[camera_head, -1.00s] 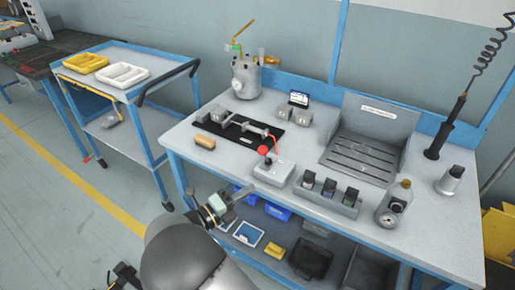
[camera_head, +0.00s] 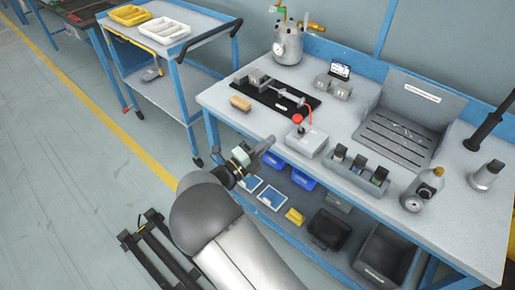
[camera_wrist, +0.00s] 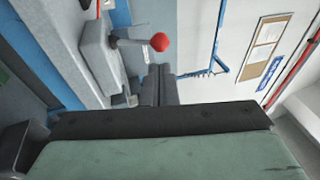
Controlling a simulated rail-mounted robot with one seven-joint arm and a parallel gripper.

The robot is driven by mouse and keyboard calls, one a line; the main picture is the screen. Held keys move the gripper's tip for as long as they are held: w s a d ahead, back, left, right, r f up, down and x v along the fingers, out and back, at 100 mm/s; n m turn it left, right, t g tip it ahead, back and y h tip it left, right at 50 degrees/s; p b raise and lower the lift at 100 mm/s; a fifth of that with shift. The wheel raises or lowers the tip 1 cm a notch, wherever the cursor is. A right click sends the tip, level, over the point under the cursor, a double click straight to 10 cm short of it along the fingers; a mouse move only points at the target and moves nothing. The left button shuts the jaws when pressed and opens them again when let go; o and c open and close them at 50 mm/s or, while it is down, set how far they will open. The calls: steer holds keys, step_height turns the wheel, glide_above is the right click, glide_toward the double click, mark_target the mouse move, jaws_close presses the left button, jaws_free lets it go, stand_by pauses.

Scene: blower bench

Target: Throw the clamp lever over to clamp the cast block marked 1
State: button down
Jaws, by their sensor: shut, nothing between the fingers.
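A red-ball lever (camera_head: 297,119) stands on a pale grey box (camera_head: 306,143) near the front edge of the bench. The lever also shows in the wrist view (camera_wrist: 135,43), ahead of the fingers, its red ball to the right. Behind the box, a black plate (camera_head: 268,97) carries a grey block (camera_head: 258,78) and metal clamp-like parts (camera_head: 291,99). Two more grey blocks (camera_head: 333,87) stand to its right. No number is readable on any block. My gripper (camera_head: 266,145) is shut and empty, left of the box at the bench's front edge. Its fingers (camera_wrist: 157,84) appear apart from the lever.
A rack of dark-topped containers (camera_head: 357,174) and a gauge (camera_head: 412,203) stand right of the box. A grey slotted tray (camera_head: 400,139) is behind them.

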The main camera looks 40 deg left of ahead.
mark_target(299, 123)
steer(key=p+x, duration=0.1)
steer(key=x, duration=0.6)
steer(key=shift+w, duration=0.2)
steer(key=shift+r, duration=0.2)
